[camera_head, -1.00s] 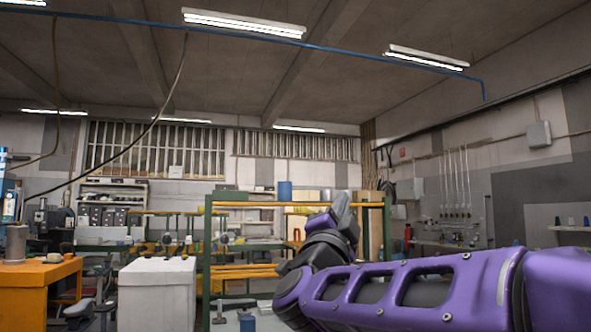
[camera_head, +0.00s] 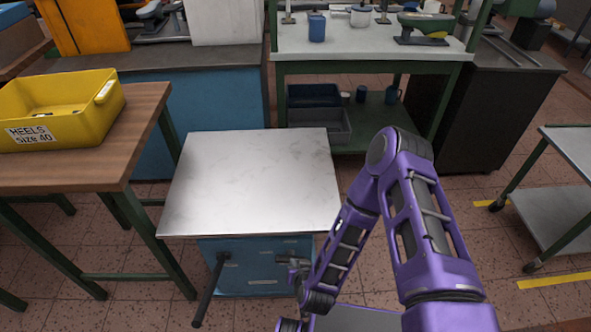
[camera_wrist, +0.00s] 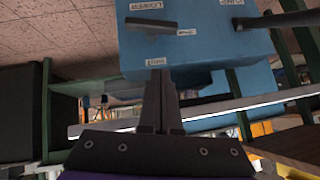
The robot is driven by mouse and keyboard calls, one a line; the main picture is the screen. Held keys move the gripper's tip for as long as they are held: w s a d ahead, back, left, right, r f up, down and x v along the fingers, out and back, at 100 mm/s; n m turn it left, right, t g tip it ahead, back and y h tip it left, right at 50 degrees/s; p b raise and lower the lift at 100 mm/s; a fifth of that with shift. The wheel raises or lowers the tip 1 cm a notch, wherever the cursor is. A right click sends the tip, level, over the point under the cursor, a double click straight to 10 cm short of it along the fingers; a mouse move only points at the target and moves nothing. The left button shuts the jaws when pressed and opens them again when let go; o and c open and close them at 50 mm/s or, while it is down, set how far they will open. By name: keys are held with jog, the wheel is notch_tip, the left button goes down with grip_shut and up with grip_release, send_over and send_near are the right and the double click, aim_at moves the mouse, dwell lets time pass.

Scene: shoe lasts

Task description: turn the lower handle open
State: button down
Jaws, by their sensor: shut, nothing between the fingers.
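The lower handle (camera_wrist: 152,26) is a short dark bar on a blue cabinet (camera_wrist: 205,50). In the wrist view it lies nearly level across the face, beside a label that seems to read LOWER. My gripper is shut and empty, its fingertips (camera_wrist: 160,76) pointing at the cabinet face, below the handle in the picture and apart from it there. In the head view my gripper (camera_head: 284,259) is in front of the blue cabinet (camera_head: 250,284), under the metal top. There I cannot make out the handle, near my gripper and arm.
A long black lever (camera_head: 208,290) sticks out at the cabinet's left; it also shows in the wrist view (camera_wrist: 280,19). A wooden table (camera_head: 135,130) with a yellow bin (camera_head: 65,100) stands left. The metal top (camera_head: 250,180) is bare. Floor is open right of my arm.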

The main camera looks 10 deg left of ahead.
jog(key=b, duration=0.2)
send_over(283, 257)
jog(key=s+d, duration=0.2)
notch_tip(283, 257, down, 6)
jog(key=f, duration=0.1)
jog(key=shift+s+a+f, duration=0.1)
jog(key=shift+f, duration=0.45)
jog(key=shift+s+a+f, duration=0.1)
jog(key=shift+f, duration=0.4)
jog(key=shift+a+f+b, duration=0.2)
jog(key=shift+f+b, duration=0.2)
jog(key=shift+f, duration=0.25)
jog(key=shift+f, duration=0.15)
